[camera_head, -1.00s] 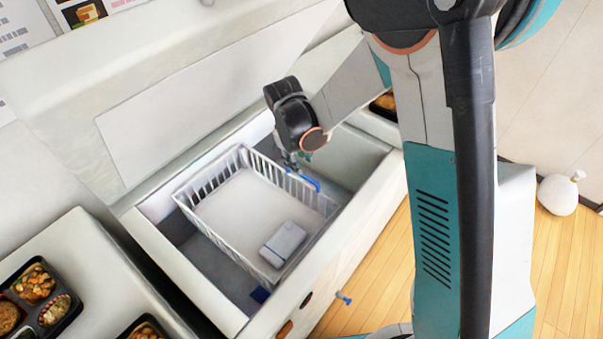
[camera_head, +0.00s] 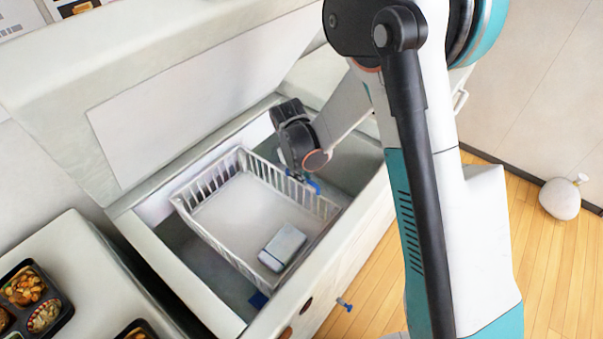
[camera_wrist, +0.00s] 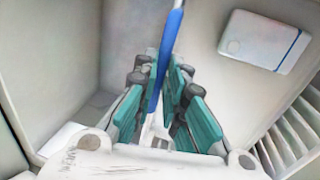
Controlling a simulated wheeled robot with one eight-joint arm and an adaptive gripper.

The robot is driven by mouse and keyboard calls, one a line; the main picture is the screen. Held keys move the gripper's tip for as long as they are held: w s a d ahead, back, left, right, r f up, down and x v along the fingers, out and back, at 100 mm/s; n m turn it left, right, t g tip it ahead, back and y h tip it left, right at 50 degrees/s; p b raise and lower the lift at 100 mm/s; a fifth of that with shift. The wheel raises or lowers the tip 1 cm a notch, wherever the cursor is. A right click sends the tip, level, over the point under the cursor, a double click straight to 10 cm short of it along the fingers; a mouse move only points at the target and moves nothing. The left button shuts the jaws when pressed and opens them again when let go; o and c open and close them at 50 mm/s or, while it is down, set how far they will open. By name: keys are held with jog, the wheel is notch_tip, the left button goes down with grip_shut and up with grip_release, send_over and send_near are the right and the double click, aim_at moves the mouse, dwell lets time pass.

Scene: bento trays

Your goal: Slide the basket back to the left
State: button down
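A white wire basket (camera_head: 188,205) stands inside the open chest freezer (camera_head: 160,250), with grey floor showing on its left and dark space on its right. A small white box (camera_head: 283,243) lies in its near right part; it also shows in the wrist view (camera_wrist: 265,42). A blue handle (camera_head: 314,187) is on the basket's right side. My gripper (camera_head: 300,175) reaches down there from above. In the wrist view, the blue handle (camera_wrist: 172,45) runs between my teal fingers (camera_wrist: 163,85), which look closed around it. Their exact contact is partly hidden.
The freezer lid (camera_head: 165,110) is raised behind the basket. A food tray (camera_head: 35,295) stands on the white surface at lower left. Freezer walls bound the basket's space. A round white object (camera_head: 560,199) rests on the wooden floor at right.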

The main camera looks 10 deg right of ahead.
jog(key=s+a, duration=0.7)
jog(key=shift+b, duration=0.4)
jog(key=c, duration=1.7)
grip_release()
jog(key=shift+o, duration=0.2)
jog(key=shift+r, duration=0.15)
notch_tip(320, 180, up, 12)
jog(key=s+a, duration=0.1)
jog(key=shift+s+a+f, duration=0.25)
jog(key=shift+s+a, duration=0.05)
